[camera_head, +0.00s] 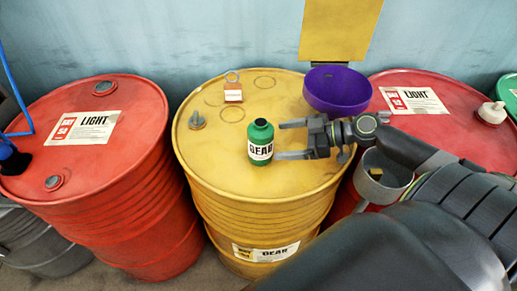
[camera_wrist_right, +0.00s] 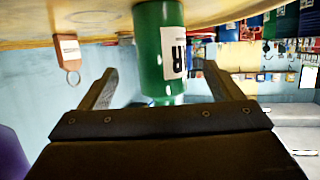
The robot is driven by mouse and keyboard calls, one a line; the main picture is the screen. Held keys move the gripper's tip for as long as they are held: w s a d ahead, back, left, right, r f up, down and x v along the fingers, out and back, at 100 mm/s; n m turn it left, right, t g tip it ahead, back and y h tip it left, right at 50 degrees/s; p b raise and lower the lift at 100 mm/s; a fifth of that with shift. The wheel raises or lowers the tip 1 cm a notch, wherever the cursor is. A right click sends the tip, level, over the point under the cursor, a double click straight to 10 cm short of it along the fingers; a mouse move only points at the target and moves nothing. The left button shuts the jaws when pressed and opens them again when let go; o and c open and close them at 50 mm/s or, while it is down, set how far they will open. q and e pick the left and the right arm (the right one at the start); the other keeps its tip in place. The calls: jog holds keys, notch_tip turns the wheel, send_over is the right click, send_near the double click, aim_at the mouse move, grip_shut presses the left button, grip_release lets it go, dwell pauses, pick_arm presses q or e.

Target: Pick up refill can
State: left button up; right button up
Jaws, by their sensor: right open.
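The refill can (camera_head: 260,140), green with a white GEAR label, stands upright on the top of the yellow drum (camera_head: 215,160). My right gripper (camera_head: 279,139) is open just to the right of the can, with its fingers pointing left toward it. In the right wrist view the can (camera_wrist_right: 150,45) appears upside down, lined up between the open fingertips (camera_wrist_right: 160,68). It is not gripped, and whether the fingertips overlap it in depth is hard to tell. My left gripper is not in view.
A purple funnel (camera_head: 337,97) is behind my right gripper. A tag with a ring (camera_head: 233,93) and a bung (camera_head: 197,121) are on the yellow drum's top. Red drums (camera_head: 110,165) stand on both sides. A grey open container (camera_head: 383,185) is below my right arm.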

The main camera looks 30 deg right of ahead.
aim_at(264, 143)
jog(key=shift+f, duration=0.4)
jog(key=shift+w+a, duration=0.3)
jog(key=shift+a, duration=0.05)
jog(key=shift+w+a+f, duration=0.3)
jog(key=shift+w+a, duration=0.15)
jog(key=shift+w+a+p, duration=0.25)
jog(key=shift+a+p, duration=0.05)
jog(key=shift+p, duration=0.25)
jog(key=p+x, duration=0.1)
jog(key=x, duration=0.2)
jog(key=shift+w+a+p, duration=0.15)
jog(key=shift+p, duration=0.25)
jog(key=shift+w+a+f, duration=0.25)
jog(key=shift+a+f, duration=0.1)
